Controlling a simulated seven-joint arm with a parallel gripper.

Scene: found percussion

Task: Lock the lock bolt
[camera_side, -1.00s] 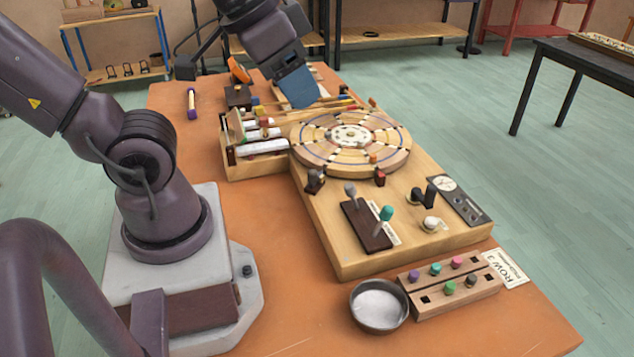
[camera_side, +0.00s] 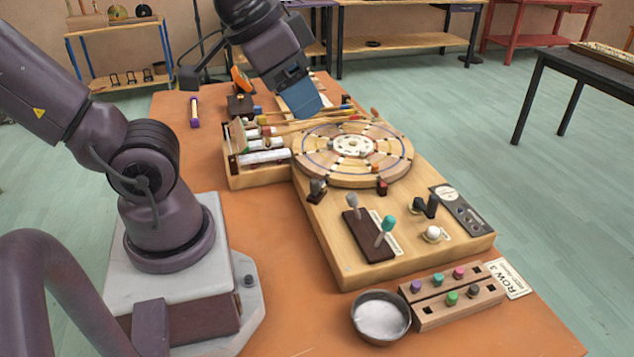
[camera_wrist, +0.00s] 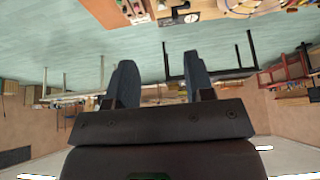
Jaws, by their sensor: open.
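A wooden board (camera_side: 335,240) carries a round segmented wheel (camera_side: 353,172). At the wheel's near rim stand a small dark metal fitting (camera_side: 317,189) and a small red and dark block (camera_side: 381,187). Black upright pieces (camera_side: 427,206) stand beside a dial plate (camera_side: 458,208). I cannot tell which of these small fittings is the lock bolt, or its position. My gripper (camera_side: 300,100) is above the far left side of the wheel, touching nothing I can make out. Its two blue fingers show apart and empty in the wrist view (camera_wrist: 160,82).
Two levers, grey-knobbed (camera_side: 352,202) and teal-knobbed (camera_side: 387,230), rise from a dark plate. A white knob (camera_side: 433,233) is nearby. A metal bowl (camera_side: 381,318) and peg block (camera_side: 455,298) sit at the front.

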